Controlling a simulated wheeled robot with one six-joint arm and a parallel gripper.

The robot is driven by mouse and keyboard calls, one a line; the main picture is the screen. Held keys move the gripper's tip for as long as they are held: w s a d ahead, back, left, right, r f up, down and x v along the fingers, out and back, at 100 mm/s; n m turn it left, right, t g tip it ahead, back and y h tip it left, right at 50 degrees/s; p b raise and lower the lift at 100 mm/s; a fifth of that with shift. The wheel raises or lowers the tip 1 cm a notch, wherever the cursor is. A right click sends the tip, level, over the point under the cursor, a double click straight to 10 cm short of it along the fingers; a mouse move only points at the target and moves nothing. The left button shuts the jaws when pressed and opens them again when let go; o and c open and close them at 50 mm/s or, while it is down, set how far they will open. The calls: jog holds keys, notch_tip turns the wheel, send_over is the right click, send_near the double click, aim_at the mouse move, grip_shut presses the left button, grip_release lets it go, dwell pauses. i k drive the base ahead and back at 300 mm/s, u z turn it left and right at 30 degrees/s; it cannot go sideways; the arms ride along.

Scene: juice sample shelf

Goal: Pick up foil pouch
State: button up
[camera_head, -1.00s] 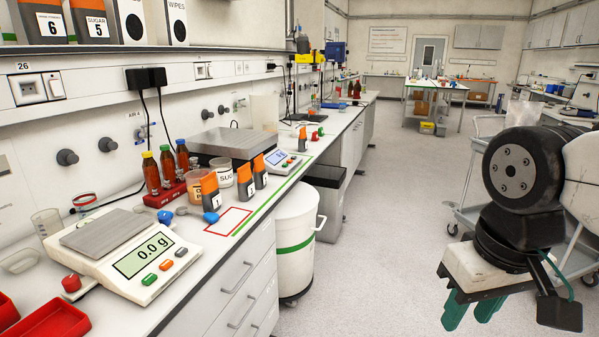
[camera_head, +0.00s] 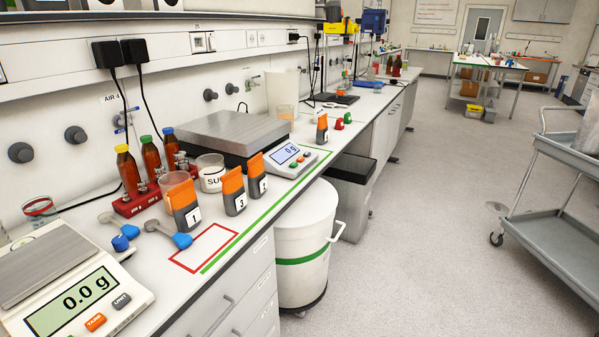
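Three upright orange and grey pouches with white number labels stand on the bench behind a red outlined rectangle. The left pouch (camera_head: 182,203) reads 1, and the middle pouch (camera_head: 234,190) reads 3. The right pouch (camera_head: 257,174) has a number too small to read surely. Another similar pouch (camera_head: 322,127) stands farther along the bench. Whether any of them is the foil pouch, I cannot tell. My gripper is out of view.
The red rectangle (camera_head: 207,247) on the bench is empty. Brown bottles stand in a red rack (camera_head: 135,202) at left. Scales (camera_head: 78,290) and (camera_head: 232,132), blue scoops (camera_head: 180,240) and a white bin (camera_head: 305,225) are near. A grey trolley (camera_head: 565,240) stands right; the floor between is clear.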

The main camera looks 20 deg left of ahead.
aim_at(257, 181)
jog(key=u, duration=0.1)
jog(key=i, duration=0.6)
jog(key=u, duration=0.85)
jog(key=i, duration=0.5)
jog(key=u, duration=0.7)
